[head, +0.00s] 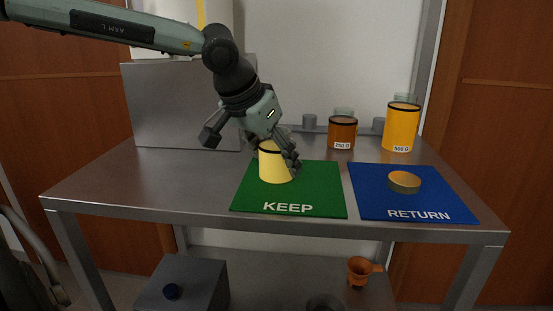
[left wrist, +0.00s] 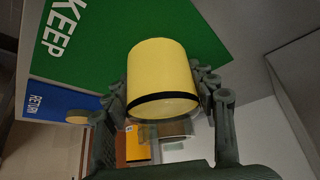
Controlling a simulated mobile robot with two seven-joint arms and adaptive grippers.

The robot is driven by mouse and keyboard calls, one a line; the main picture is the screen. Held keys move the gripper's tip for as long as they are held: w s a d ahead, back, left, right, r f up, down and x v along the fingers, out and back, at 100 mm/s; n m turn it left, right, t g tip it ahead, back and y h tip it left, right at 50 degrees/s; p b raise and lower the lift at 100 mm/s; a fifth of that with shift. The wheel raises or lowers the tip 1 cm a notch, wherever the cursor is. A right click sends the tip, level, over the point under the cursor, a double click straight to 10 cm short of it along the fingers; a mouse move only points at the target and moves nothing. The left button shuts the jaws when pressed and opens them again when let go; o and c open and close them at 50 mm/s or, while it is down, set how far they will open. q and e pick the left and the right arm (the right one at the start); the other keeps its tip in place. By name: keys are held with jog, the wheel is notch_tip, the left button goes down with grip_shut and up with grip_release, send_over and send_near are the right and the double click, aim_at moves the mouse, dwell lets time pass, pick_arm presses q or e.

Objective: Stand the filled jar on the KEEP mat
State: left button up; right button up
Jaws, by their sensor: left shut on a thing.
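The jar (head: 275,166) is pale yellow with a black line near its top and a clear rim above. It is upright over the back-left part of the green KEEP mat (head: 320,190). My left gripper (head: 275,146) is shut on the jar, with fingers on both sides of its upper part. The left wrist view shows the yellow jar (left wrist: 160,75) between the fingers, with the KEEP mat (left wrist: 110,45) beyond it. I cannot tell whether the jar's base touches the mat. My right gripper is not in view.
The blue RETURN mat (head: 372,199) lies to the right with a shallow tan cup (head: 404,182) on it. Behind stand a brown jar (head: 342,134) and an orange jar (head: 399,128). A grey panel (head: 185,105) stands at the back left. The table's left side is clear.

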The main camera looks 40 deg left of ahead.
pick_arm(q)
jog(key=o, duration=1.3)
jog(key=shift+o, duration=0.4)
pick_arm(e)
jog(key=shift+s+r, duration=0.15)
pick_arm(q)
jog(key=shift+r, duration=0.2)
jog(key=p+v, duration=0.1)
jog(key=v, duration=0.9)
jog(key=shift+s+r, duration=0.1)
jog(key=shift+r, duration=0.15)
jog(key=shift+s+r, duration=0.4)
jog(key=shift+r, duration=0.1)
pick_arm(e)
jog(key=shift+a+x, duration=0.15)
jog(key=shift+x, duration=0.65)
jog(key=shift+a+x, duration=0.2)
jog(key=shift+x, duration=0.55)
